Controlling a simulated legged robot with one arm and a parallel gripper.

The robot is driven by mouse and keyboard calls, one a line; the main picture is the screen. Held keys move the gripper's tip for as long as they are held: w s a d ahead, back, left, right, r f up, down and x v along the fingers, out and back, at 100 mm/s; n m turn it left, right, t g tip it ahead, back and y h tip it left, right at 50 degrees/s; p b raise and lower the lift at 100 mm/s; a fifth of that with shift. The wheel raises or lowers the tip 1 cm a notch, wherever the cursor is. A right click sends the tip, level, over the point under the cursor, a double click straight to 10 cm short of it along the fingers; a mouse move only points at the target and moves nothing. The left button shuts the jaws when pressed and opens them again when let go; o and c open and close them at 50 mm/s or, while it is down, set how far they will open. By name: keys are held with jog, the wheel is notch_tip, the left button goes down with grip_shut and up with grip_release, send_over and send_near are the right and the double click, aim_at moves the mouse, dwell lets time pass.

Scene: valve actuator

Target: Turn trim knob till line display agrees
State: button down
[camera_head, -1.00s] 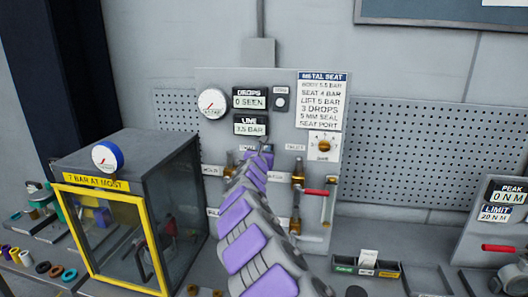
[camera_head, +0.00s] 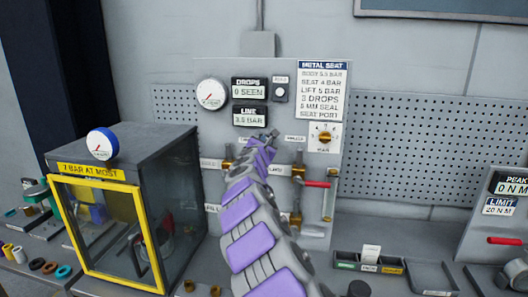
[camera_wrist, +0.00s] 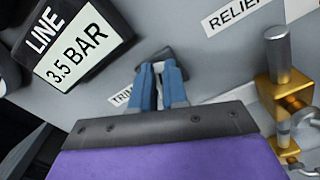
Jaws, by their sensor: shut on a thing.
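The line display (camera_head: 249,117) on the grey panel reads 3.5 BAR; it also shows large at the upper left of the wrist view (camera_wrist: 75,50). Just below it is the trim knob, a small dark part (camera_wrist: 166,53) between my blue fingertips. My gripper (camera_wrist: 162,75) is shut on the knob, and its fingers partly cover the knob and the TRIM label (camera_wrist: 122,98). In the head view my gripper (camera_head: 271,136) is at the panel just under the line display, and the knob is hidden behind it.
A card (camera_head: 321,92) headed METAL SEAT lists pressures, including seat 4 bar. A drops display (camera_head: 249,89) reads 0 SEEN. Brass valves (camera_head: 298,172) and a red-handled lever (camera_head: 317,184) are right of my arm. A yellow-framed box (camera_head: 100,225) stands left.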

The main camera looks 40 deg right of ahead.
jog(key=shift+s+m+b, duration=0.1)
jog(key=shift+m+b, duration=0.2)
jog(key=shift+m, duration=0.3)
jog(key=shift+d, duration=0.1)
jog(key=c, duration=1.1)
grip_release()
jog(key=shift+c, duration=0.2)
jog(key=b+v, duration=0.3)
jog(key=v, duration=1.4)
jog(key=shift+s, duration=0.1)
